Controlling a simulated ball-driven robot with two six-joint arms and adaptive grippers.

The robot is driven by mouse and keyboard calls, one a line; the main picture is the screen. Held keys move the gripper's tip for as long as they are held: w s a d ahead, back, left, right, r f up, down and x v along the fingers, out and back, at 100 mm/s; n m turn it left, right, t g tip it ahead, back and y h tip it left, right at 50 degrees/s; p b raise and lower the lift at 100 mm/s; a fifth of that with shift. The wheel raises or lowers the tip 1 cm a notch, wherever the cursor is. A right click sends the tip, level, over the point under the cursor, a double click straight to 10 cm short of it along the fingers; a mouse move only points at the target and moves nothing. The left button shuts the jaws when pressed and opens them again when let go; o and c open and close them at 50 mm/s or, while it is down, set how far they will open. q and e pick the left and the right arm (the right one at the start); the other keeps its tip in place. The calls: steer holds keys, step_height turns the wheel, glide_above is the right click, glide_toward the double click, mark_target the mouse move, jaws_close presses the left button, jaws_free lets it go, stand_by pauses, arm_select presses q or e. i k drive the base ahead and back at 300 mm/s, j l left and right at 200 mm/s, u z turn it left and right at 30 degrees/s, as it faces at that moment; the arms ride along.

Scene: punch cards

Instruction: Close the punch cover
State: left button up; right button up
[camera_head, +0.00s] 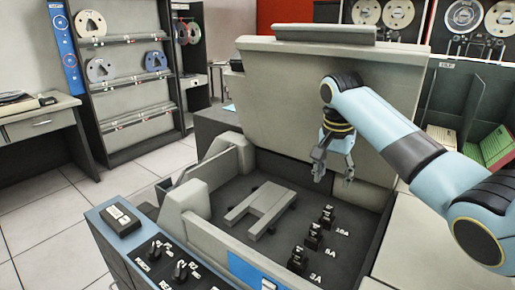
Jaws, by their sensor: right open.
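My right arm hides part of the cover's right side. My left gripper is not in view.
A blue-edged control panel (160,245) with knobs runs along the machine's front. A shelf rack with reels (125,70) and a desk (40,125) stand at left. Tape reels (465,18) and a bin with green cards (452,139) are at right. Floor at left is clear.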

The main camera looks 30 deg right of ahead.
mark_target(278, 105)
steer(key=k+j, duration=0.75)
steer(key=j, duration=0.2)
